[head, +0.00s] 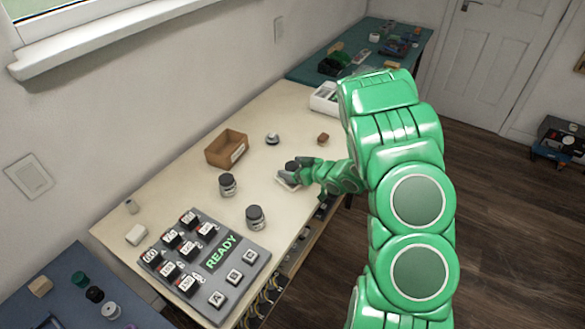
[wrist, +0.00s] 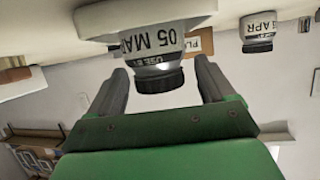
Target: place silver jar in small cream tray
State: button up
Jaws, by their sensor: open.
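A silver jar with a black lid and a white label reading "05 MA" (wrist: 160,42) stands on the small cream tray (wrist: 100,20) in the upside-down wrist view. In the head view its dark lid (head: 291,165) shows at my gripper, and the cream tray (head: 287,184) shows below it, partly covered by my gripper. My gripper (head: 296,168) is open, with one finger on each side of the jar's lid end. In the wrist view, gaps show between the lid and both fingers (wrist: 160,72). The jar looks upright.
Two dark-lidded jars (head: 228,185) (head: 256,217) stand to the left. A brown box (head: 226,150), a small round item (head: 272,139) and a brown block (head: 323,139) lie farther back. A grey panel reading READY (head: 206,262) is at front left. A white bin (head: 325,98) stands behind.

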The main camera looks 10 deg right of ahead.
jog(key=v, duration=1.1)
jog(key=shift+s, duration=0.2)
